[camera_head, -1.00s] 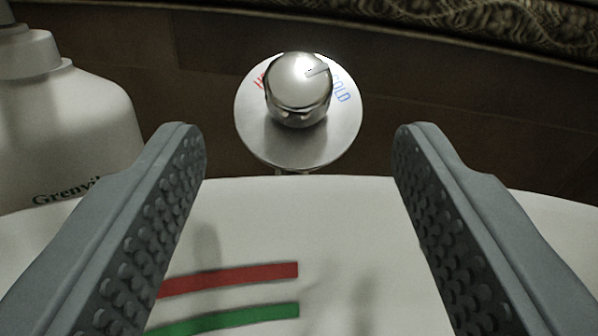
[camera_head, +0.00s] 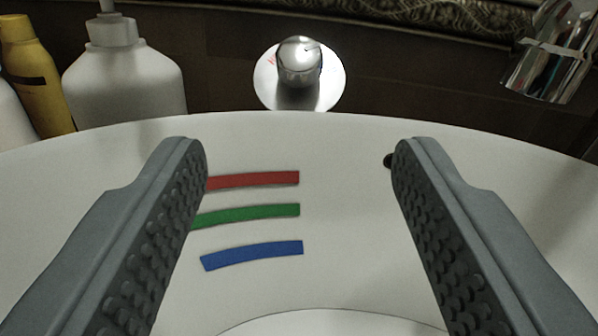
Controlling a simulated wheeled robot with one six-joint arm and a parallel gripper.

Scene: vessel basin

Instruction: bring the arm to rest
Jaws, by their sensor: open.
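My gripper (camera_head: 300,155) is open and empty, its two grey studded fingers apart at the left and right of the view. It is over the white basin (camera_head: 340,140). A round chrome tap knob (camera_head: 299,62) on a disc with red and blue lettering stands beyond the basin's far rim, apart from the fingers.
Red (camera_head: 255,180), green (camera_head: 250,214) and blue (camera_head: 252,255) stripes mark the basin wall. A white pump bottle (camera_head: 125,82) and a yellow bottle (camera_head: 36,75) stand at the back left. A shiny metal object (camera_head: 550,55) is at the back right.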

